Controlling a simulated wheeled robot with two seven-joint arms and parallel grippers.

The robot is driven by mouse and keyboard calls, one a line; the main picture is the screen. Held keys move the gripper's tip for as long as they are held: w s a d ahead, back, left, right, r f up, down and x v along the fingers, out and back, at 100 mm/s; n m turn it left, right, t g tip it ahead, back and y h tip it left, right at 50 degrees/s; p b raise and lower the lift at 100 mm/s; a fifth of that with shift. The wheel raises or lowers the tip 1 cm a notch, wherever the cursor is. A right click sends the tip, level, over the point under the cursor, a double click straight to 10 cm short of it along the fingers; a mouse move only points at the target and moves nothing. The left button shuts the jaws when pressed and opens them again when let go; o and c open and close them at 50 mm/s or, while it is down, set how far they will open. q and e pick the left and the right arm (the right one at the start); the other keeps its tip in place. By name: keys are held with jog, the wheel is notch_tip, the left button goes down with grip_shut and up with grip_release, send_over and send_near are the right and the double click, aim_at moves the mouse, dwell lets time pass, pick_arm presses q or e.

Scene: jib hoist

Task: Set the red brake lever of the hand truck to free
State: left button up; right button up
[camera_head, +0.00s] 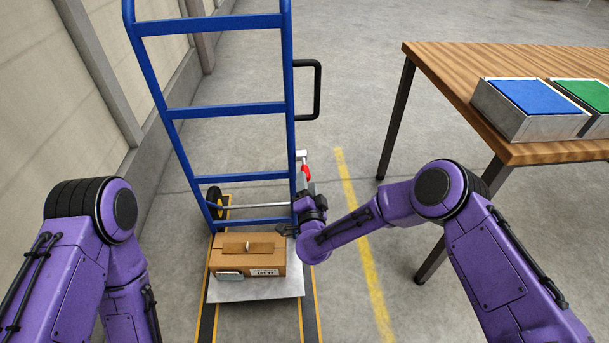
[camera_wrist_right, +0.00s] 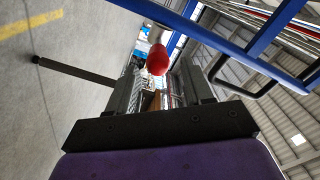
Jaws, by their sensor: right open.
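The blue hand truck (camera_head: 228,112) stands upright in the middle of the head view. Its red brake lever (camera_head: 306,173) shows low on the right side of the frame, just above my right gripper (camera_head: 290,228). In the right wrist view the lever's red knob (camera_wrist_right: 157,59) sits near the tips of my right gripper (camera_wrist_right: 158,85), between the two fingers as seen from this camera. The fingers are apart; I cannot tell how deep the knob lies between them. My left arm shows at the left of the head view, but its gripper is out of view.
A cardboard box (camera_head: 248,262) rests on the truck's toe plate (camera_head: 255,290). A wooden table (camera_head: 510,60) with a blue-topped box (camera_head: 530,97) and a green-topped box (camera_head: 585,95) stands at right. A wall (camera_head: 50,90) runs along the left. Floor between truck and table is clear.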

aim_at(305, 169)
jog(key=w+b, duration=0.1)
jog(key=w, duration=0.6)
jog(key=shift+f, duration=0.15)
grip_shut()
